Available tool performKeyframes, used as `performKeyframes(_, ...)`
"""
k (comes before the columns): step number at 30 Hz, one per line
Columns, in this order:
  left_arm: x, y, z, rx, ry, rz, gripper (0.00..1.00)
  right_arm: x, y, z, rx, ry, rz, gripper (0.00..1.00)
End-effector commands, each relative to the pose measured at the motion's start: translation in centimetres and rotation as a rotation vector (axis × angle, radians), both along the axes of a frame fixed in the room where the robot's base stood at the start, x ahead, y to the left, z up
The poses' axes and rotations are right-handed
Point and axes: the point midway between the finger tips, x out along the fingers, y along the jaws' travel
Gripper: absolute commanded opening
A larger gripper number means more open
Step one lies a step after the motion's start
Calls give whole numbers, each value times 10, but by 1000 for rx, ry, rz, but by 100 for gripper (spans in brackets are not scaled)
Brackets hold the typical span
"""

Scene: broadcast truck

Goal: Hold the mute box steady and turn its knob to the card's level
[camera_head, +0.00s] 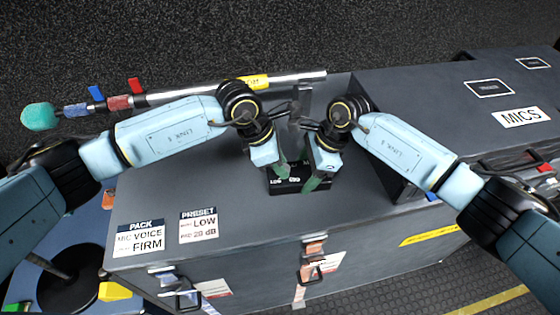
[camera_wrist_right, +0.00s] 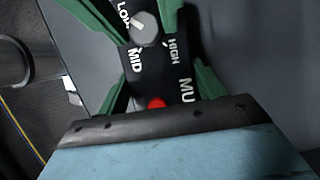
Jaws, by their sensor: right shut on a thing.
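The small black mute box (camera_head: 299,188) lies on the grey case top; my grippers partly cover it. In the right wrist view it shows LOW, MID and HIGH labels, a red button (camera_wrist_right: 156,103) and a grey knob (camera_wrist_right: 146,29) whose white mark points toward LOW. My right gripper (camera_head: 312,183) is shut on the box, green fingers along its sides. My left gripper (camera_head: 284,170) is over the box's left part; its green fingers seem to stand apart around the knob, with a gap on the LOW side. The PRESET card (camera_head: 199,226) has a line reading LOW.
A PACK card (camera_head: 139,238) lies left of the PRESET card. A boom pole (camera_head: 190,92) with a teal-tipped microphone (camera_head: 40,117) lies along the back edge. A MICS case (camera_head: 470,95) stands at the right. The case top's front is mostly clear.

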Motion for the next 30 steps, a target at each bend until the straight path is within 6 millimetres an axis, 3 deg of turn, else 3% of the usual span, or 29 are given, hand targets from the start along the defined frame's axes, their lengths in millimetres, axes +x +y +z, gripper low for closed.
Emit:
performKeyframes(4,0,0,0,0,0,0,45,0,0,0,0,-1,0,37)
performKeyframes(14,0,1,4,-1,-1,-1,45,0,0,0,0,0,0,37)
performKeyframes(30,-8,38,96,0,-3,0,45,0,1,0,1,0,1,37)
